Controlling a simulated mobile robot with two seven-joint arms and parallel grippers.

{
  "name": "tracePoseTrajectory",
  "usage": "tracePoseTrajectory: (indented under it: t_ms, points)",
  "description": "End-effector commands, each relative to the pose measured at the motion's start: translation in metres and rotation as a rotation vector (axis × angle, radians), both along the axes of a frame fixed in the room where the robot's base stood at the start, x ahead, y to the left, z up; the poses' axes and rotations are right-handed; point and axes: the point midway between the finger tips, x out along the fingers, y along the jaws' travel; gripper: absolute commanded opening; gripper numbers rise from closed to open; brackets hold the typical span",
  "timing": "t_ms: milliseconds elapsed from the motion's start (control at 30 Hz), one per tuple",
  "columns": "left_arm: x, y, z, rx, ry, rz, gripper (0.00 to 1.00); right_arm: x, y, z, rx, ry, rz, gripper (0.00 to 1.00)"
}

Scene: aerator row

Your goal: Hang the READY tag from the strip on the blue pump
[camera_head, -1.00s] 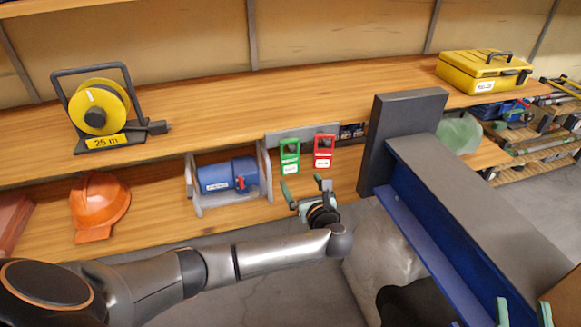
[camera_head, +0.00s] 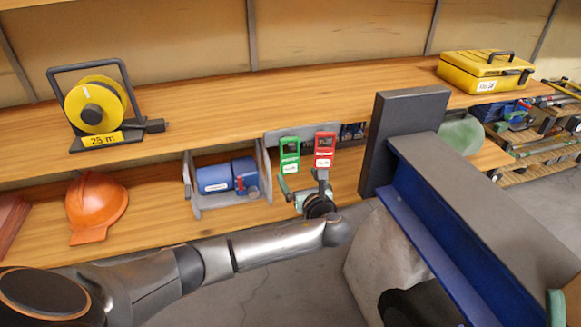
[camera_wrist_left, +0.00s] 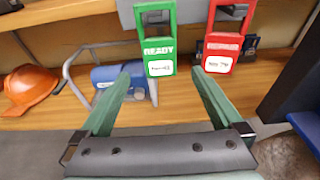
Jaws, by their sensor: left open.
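The green READY tag (camera_head: 289,156) hangs from the grey strip (camera_head: 303,131) on the shelf front, and shows in the left wrist view (camera_wrist_left: 158,52). A red tag (camera_head: 324,150) hangs to its right, also in the wrist view (camera_wrist_left: 222,50). The blue pump (camera_head: 214,179) sits on the lower shelf in a grey frame, left of the tags, with a red part at its right end. My left gripper (camera_head: 302,184) is open and empty, its tips just below the tags. In the wrist view its fingers (camera_wrist_left: 160,76) flank the READY tag's lower part, apart from it.
An orange helmet (camera_head: 96,207) lies left of the pump. A yellow cable reel (camera_head: 97,104) and yellow case (camera_head: 484,70) stand on the upper shelf. A dark post (camera_head: 400,130) and blue beam (camera_head: 440,245) block the right. My right gripper (camera_head: 562,305) shows partly at the lower right edge.

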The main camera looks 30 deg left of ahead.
Motion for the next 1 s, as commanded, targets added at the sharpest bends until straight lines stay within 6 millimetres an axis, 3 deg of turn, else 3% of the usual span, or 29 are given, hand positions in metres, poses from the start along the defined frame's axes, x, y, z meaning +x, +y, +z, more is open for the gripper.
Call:
tracePoseTrajectory:
  t_ms: [67, 300, 700, 1000]
  points:
    - [0.002, 0.002, -0.002, 0.001, -0.001, 0.0, 1.0, -0.007, 0.001, 0.005, -0.002, -0.044, 0.01, 0.5]
    - [0.02, 0.024, -0.012, 0.001, -0.002, 0.002, 1.0, -0.006, 0.003, -0.03, 0.022, -0.018, 0.04, 0.5]
    - [0.045, 0.053, -0.015, 0.0, 0.0, 0.002, 1.0, -0.005, 0.003, -0.032, 0.032, -0.009, 0.048, 0.5]
    - [0.05, 0.059, -0.016, -0.001, 0.001, 0.0, 1.0, -0.005, 0.004, -0.034, 0.036, -0.005, 0.051, 0.5]
